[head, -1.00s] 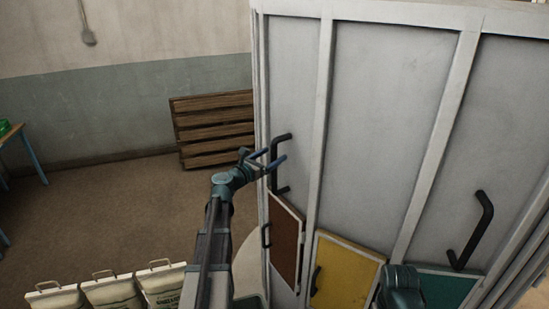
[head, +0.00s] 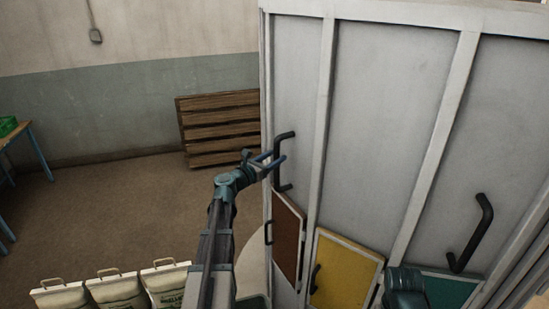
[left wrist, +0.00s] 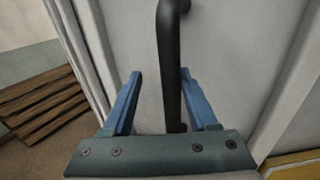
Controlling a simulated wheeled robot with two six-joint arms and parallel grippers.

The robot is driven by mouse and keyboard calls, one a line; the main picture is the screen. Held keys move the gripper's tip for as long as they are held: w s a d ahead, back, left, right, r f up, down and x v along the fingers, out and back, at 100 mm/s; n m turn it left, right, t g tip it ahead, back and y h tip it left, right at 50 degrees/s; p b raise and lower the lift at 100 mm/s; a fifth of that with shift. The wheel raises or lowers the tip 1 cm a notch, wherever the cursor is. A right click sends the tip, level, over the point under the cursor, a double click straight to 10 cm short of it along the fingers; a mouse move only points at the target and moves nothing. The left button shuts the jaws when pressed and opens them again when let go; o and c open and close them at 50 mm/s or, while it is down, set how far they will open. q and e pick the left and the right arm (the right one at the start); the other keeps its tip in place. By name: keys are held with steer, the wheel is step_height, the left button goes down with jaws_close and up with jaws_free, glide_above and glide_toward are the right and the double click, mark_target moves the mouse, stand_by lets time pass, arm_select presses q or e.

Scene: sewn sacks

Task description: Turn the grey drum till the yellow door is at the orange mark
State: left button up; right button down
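The tall grey drum (head: 385,110) fills the right of the head view. Low on it are a brown door (head: 287,235), the yellow door (head: 344,275) and a green door (head: 450,289). A black bar handle (head: 277,172) stands above the brown door. My left gripper (head: 279,160) is at this handle. In the left wrist view, the handle (left wrist: 170,70) runs between its two open blue fingers (left wrist: 162,98), nearer the right one. I see no grip on it. A teal part of my right arm shows at the bottom; its gripper fingers do not. I see no orange mark.
Another black handle (head: 471,234) is on the drum above the green door. Wooden slatted pallets (head: 222,128) stand by the wall left of the drum. Several pale sacks (head: 118,291) stand at bottom left. A table (head: 35,150) is at far left. Floor between is clear.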

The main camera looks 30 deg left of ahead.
arm_select(q)
steer(key=s+a, duration=0.2)
steer(key=s, duration=1.1)
steer(key=shift+a, duration=0.3)
steer(key=s+d+f+m+g+h+b, duration=0.15)
steer(key=d+f+m+g+b, duration=0.3)
steer(key=d+f+m, duration=0.75)
steer(key=d+f+m+g+h+b, duration=0.3)
steer(key=d+f+m+g, duration=0.4)
steer(key=d, duration=1)
steer(key=s+d+f+m+g+y+b, duration=0.3)
steer(key=s+d+f+m+y+b, duration=0.1)
steer(key=s+f+m, duration=0.4)
steer(key=s+d+f+m+g+y+b, duration=0.3)
steer(key=s+d+f+m+y, duration=0.2)
steer(key=s+f+m, duration=0.3)
step_height(320, 180, down, 2)
steer(key=d+m, duration=0.1)
steer(key=m, duration=0.1)
steer(key=shift+s+m+b, duration=0.2)
steer(key=shift+m+b, duration=0.1)
steer(key=shift+b, duration=0.1)
steer(key=shift+f, duration=0.1)
